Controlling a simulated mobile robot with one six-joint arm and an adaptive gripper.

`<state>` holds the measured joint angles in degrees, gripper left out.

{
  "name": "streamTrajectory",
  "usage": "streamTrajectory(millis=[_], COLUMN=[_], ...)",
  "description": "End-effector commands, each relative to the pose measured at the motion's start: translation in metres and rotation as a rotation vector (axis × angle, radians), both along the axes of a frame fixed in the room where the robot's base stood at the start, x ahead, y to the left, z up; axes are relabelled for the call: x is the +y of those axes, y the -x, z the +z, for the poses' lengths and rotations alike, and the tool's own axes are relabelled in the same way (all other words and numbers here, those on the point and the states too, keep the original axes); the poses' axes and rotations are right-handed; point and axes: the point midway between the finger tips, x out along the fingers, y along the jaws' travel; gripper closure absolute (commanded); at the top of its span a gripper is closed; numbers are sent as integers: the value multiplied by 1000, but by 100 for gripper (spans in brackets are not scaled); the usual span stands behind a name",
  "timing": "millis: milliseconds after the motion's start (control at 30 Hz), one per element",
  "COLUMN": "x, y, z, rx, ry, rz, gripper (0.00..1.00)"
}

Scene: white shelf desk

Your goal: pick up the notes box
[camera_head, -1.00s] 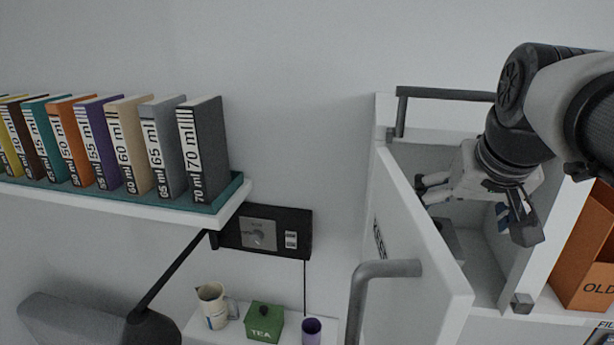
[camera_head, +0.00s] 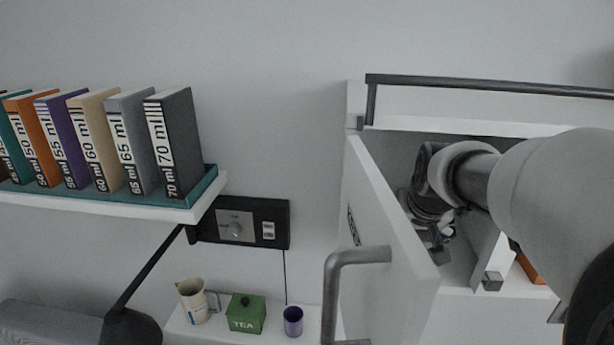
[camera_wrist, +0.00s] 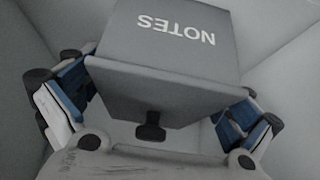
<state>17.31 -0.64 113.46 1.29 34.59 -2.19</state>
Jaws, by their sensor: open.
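The notes box (camera_wrist: 175,45) is dark grey with the word NOTES on it and a small dark knob on its near side. In the wrist view it lies between the two blue-padded fingers of my gripper (camera_wrist: 165,105), which are spread apart on its left and right. I cannot tell whether either finger touches it.
The white cabinet door (camera_head: 385,240) stands open left of my arm, with a grey handle (camera_head: 355,262). A cabinet wall and an orange box (camera_head: 530,268) are to the right. A shelf of books (camera_head: 170,145), a green tea box (camera_head: 246,313) and a purple cup (camera_head: 293,320) are further left.

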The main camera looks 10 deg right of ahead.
Motion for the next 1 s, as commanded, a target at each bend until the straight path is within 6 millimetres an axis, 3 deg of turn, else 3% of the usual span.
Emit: streamTrajectory(millis=[133,367,1000], x=[-3,-3,-3], y=[-7,-8,-8], z=[-11,-12,-13], rx=[-1,-2,1], ry=[1,1,0], rz=[-1,-1,-1], gripper=[2,2,44])
